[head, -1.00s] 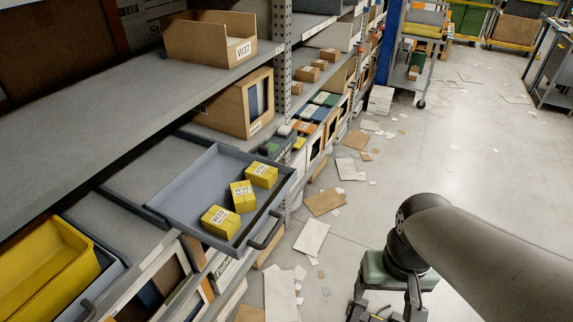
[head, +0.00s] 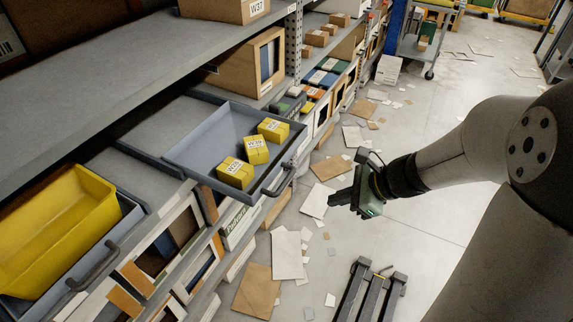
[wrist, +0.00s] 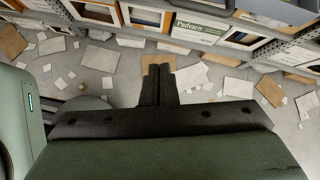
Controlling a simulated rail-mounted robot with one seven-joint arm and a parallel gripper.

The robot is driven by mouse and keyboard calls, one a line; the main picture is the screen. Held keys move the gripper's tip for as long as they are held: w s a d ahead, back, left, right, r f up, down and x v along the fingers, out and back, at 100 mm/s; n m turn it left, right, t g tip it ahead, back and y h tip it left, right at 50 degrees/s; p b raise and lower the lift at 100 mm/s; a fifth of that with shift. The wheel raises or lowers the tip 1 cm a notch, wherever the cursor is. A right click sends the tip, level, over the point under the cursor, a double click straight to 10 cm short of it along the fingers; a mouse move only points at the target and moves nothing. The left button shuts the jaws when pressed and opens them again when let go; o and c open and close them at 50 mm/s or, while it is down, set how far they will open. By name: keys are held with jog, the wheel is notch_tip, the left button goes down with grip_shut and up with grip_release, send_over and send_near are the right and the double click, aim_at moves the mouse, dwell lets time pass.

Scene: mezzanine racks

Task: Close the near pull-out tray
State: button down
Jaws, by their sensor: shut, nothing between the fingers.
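A grey pull-out tray (head: 195,150) with a dark bar handle stands out from the rack at the middle left. Three yellow boxes (head: 256,150) lie in it. Closer to the camera, at lower left, another grey pull-out tray (head: 128,225) with a handle (head: 95,268) holds a yellow bin (head: 60,225). My gripper (head: 332,203) is shut and empty, over the aisle to the right of the box-filled tray and apart from its handle.
Framed items and boxes fill the lower shelf. Cardboard and paper sheets (head: 288,255) litter the aisle floor. A cart (head: 425,45) stands farther back.

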jog(key=w+a+f+m+t, duration=0.1)
jog(key=w+a+f+m, duration=0.2)
jog(key=w+a+f, duration=0.3)
jog(key=shift+w+a+f+m, duration=0.35)
jog(key=shift+w+a, duration=0.5)
jog(key=shift+a, duration=1.1)
jog(key=shift+a, duration=0.1)
